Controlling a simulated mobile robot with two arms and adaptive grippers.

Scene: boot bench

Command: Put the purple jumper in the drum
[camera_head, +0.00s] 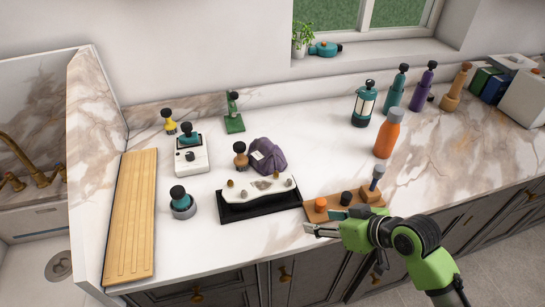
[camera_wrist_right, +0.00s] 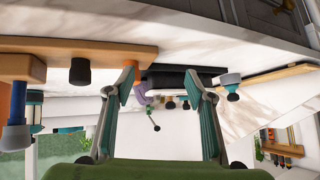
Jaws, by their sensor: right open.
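The purple jumper (camera_head: 268,155) looks like a bunched purple bundle with a pale tag, on the marble counter behind a black tray. A purple patch, probably the jumper, shows between my fingers in the right wrist view (camera_wrist_right: 144,94). My right gripper (camera_head: 312,230) is at the counter's front edge, beside a wooden board and in front and to the right of the jumper, apart from it. Its two fingers stand apart with nothing between them in the wrist view (camera_wrist_right: 160,82). I cannot identify a drum for certain. My left gripper is not in view.
The black tray (camera_head: 258,211) with a marble-patterned top lies between the front edge and the jumper. The wooden board (camera_head: 335,213) holds small knobbed pieces. An orange bottle (camera_head: 387,136) and a teal lantern (camera_head: 364,104) stand behind. A slatted board (camera_head: 131,215) lies at left.

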